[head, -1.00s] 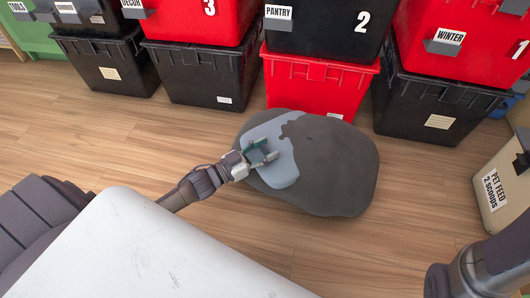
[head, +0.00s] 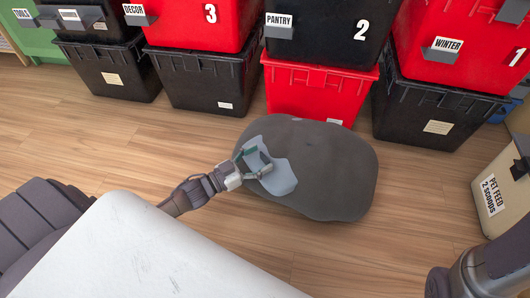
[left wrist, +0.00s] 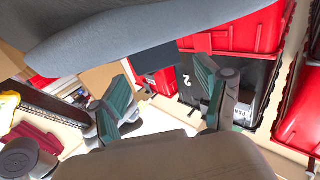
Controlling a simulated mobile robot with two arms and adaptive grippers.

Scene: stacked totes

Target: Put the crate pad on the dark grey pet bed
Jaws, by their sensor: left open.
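The crate pad (head: 282,182) is a light blue-grey piece lying on the dark grey pet bed (head: 335,170), at its left part in the head view. The bed is a wide, rounded cushion on the floor. Part of the pad's outline is irregular where the bed's dark surface covers it. My left gripper (head: 259,162) is open over the pad's left part, fingers spread; I cannot tell if it touches the pad. In the left wrist view its two teal fingers (left wrist: 170,98) stand apart with nothing between them. A blue-grey surface fills the top there. My right gripper is not in view.
Stacked red and black totes stand behind the bed, with a red tote (head: 318,88) nearest it. A pet feed bin (head: 500,190) stands at the right. Wood floor is clear left and right of the bed.

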